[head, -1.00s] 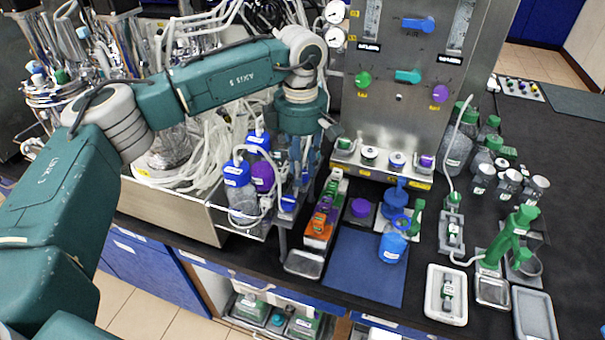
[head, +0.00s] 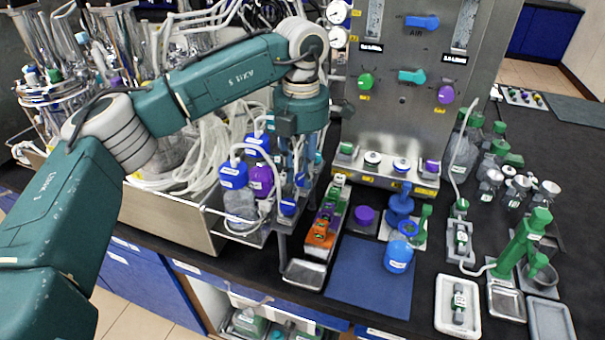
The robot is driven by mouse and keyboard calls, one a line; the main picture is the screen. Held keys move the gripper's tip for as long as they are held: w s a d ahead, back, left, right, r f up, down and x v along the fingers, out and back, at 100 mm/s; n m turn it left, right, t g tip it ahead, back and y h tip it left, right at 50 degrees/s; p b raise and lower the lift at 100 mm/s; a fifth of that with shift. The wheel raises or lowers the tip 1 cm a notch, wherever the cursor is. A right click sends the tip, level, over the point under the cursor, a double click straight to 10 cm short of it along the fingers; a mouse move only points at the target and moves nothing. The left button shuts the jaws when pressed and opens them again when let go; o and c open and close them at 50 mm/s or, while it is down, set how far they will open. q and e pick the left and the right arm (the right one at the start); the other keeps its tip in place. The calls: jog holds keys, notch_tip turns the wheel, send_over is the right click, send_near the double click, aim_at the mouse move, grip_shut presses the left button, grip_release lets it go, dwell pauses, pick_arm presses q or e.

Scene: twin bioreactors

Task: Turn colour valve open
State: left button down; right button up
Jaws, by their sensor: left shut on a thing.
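My left gripper (head: 299,178) points straight down beside the bottle rack, left of the steel panel (head: 395,118). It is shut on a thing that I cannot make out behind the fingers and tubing. Bottles with a blue cap (head: 233,175) and a purple cap (head: 262,180) stand just left of it. The panel carries a blue handle (head: 422,22), a teal handle (head: 412,76), a green knob (head: 365,82) and a purple knob (head: 445,95). The two handles lie roughly level. My gripper is apart from these. I cannot tell which part is the colour valve. My right gripper is out of view.
A blue mat (head: 368,277) lies on the dark bench with a blue bottle (head: 398,257) at its edge. A green stand (head: 522,243), trays and glass bottles (head: 463,150) stand to the right. White tubing (head: 215,150) crowds the left.

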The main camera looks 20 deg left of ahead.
aim_at(300, 178)
pick_arm(q)
jog(key=shift+n+b, duration=0.35)
jog(key=shift+n, duration=0.85)
jog(key=shift+s, duration=0.1)
jog(key=shift+n, duration=0.4)
jog(key=c, duration=1.5)
grip_release()
jog(key=shift+s, duration=0.15)
jog(key=shift+o, duration=0.2)
jog(key=shift+s, duration=0.1)
jog(key=shift+r, duration=0.2)
notch_tip(300, 178, up, 12)
jog(key=shift+f, duration=0.15)
